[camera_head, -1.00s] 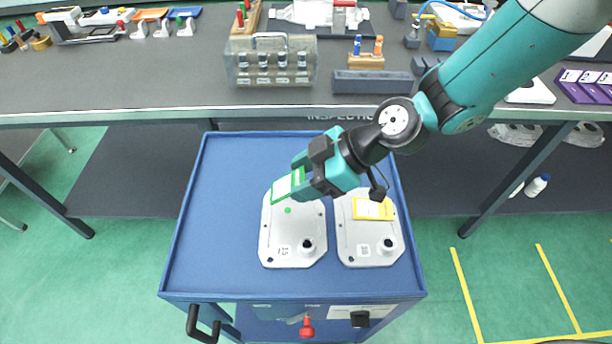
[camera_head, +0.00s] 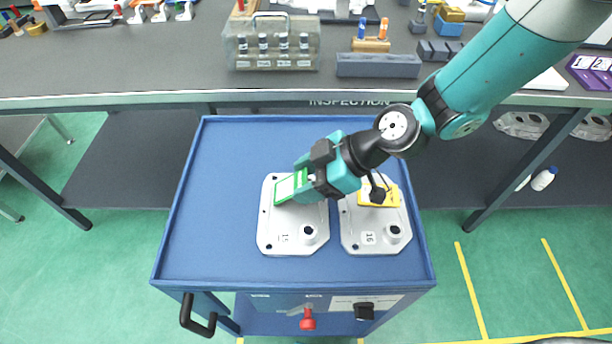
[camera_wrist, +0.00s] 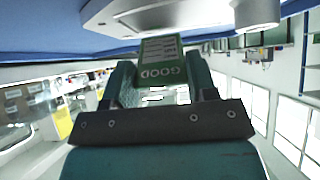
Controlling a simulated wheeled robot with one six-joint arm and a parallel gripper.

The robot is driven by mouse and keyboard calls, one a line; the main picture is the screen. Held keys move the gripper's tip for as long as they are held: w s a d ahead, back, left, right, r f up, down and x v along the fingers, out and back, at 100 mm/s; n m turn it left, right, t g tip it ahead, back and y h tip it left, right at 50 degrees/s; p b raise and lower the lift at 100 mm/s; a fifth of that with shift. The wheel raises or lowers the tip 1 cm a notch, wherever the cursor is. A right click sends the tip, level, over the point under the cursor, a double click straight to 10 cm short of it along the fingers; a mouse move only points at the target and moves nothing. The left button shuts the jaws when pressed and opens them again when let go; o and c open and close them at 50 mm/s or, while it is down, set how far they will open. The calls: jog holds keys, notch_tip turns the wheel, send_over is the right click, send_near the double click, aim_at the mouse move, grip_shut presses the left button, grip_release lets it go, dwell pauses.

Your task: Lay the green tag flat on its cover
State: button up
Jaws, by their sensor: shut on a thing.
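The green tag (camera_head: 287,188) has a white label. In the wrist view the tag (camera_wrist: 161,62) reads "GOOD" and sits between my two fingers. My gripper (camera_head: 303,183) is shut on its near end. The tag is over the upper part of the left grey cover (camera_head: 272,228), which lies on the blue cart top with a round boss at its lower right. The cover (camera_wrist: 185,14) also shows beyond the tag in the wrist view. I cannot tell whether tag and cover touch. My gripper hides part of the cover's upper right.
A second grey cover (camera_head: 360,238) lies to the right with a yellow tag (camera_head: 388,197) on it, partly behind my wrist. The blue cart top (camera_head: 225,165) is clear at the left and back. The inspection bench (camera_head: 180,75) holds racks and parts behind.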

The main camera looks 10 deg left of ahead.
jog(key=o, duration=1)
jog(key=b+v, duration=0.1)
jog(key=v, duration=1.6)
jog(key=shift+w+d+r, duration=0.1)
jog(key=shift+d+r, duration=0.05)
